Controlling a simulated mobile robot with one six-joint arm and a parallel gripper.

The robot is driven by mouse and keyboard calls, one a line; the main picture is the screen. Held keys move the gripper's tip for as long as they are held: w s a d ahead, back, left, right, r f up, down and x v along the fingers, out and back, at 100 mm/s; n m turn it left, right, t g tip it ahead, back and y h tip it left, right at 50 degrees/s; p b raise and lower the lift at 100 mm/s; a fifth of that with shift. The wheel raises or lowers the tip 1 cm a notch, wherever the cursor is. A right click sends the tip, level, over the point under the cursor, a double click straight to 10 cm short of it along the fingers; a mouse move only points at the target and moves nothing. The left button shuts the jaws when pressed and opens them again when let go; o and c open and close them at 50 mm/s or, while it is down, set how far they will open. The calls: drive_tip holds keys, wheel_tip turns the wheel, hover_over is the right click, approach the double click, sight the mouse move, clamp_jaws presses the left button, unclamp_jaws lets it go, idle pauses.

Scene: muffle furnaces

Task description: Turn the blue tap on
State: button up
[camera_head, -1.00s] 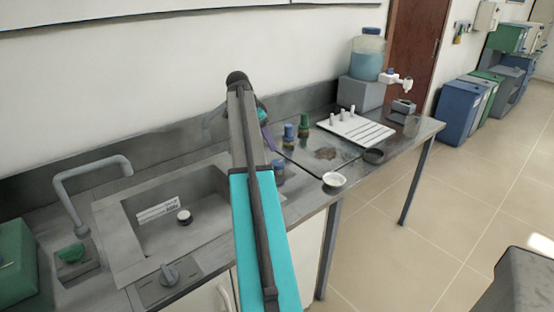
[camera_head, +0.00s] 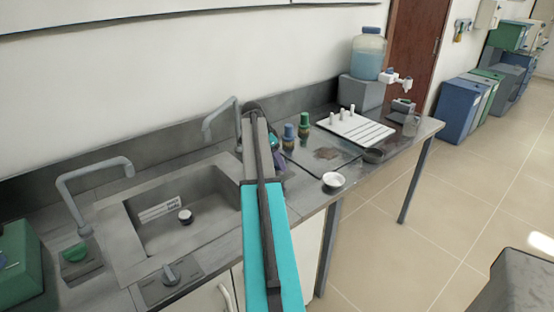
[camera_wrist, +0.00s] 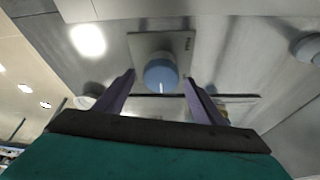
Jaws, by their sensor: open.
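A blue round knob (camera_wrist: 161,74) with a white line on its face sits on a grey plate (camera_wrist: 178,42) in the wrist view. My gripper (camera_wrist: 161,95) is open, with one purple finger to the left of the knob and one to the right. The fingers appear apart from the knob. In the head view my arm hides most of the gripper and the blue knob. A bent grey tap spout (camera_head: 222,118) stands at the back, just left of my arm.
A sink (camera_head: 165,245) lies left of my arm, with another spout (camera_head: 90,190) and a dark knob (camera_head: 171,274) nearby. Bottles (camera_head: 303,128), a white dish (camera_head: 333,180) and a white rack (camera_head: 355,128) stand to the right.

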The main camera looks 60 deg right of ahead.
drive_tip(key=shift+c, duration=0.3)
drive_tip(key=c, duration=1)
drive_tip(key=shift+s+d, duration=0.15)
drive_tip(key=shift+f, duration=0.1)
drive_tip(key=shift+n, duration=0.4)
drive_tip(key=shift+a+n+t+b, duration=0.2)
drive_tip(key=shift+n+t+b, duration=0.15)
drive_tip(key=shift+n, duration=0.45)
drive_tip(key=shift+s+n+t, duration=0.15)
drive_tip(key=shift+n+t, duration=0.8)
drive_tip(key=shift+n, duration=1.35)
